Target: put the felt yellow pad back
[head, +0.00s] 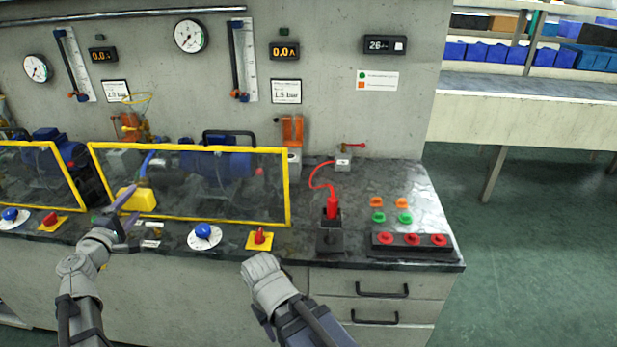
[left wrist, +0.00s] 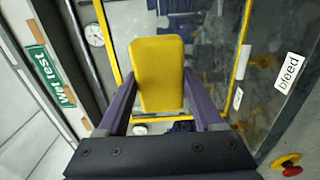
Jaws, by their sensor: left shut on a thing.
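The yellow pad (head: 139,200) is a thick block with rounded edges, held just in front of the yellow-framed clear guard. My left gripper (head: 126,199) is shut on it, with purple fingers on either side. In the left wrist view the pad (left wrist: 158,75) stands upright between the two fingers of the left gripper (left wrist: 158,88), with the guard behind it. I cannot tell whether the pad touches the guard. My right arm shows at the bottom middle of the head view, but its gripper does not show.
The yellow-framed guard (head: 289,190) covers a blue pump (head: 215,165). On the bench front are a blue-and-white dial (head: 204,236), a red knob on a yellow plate (head: 260,238), and a red plug (head: 333,207). A black strip with red buttons (head: 411,240) is at right. A "bleed" label (left wrist: 289,72) shows in the wrist view.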

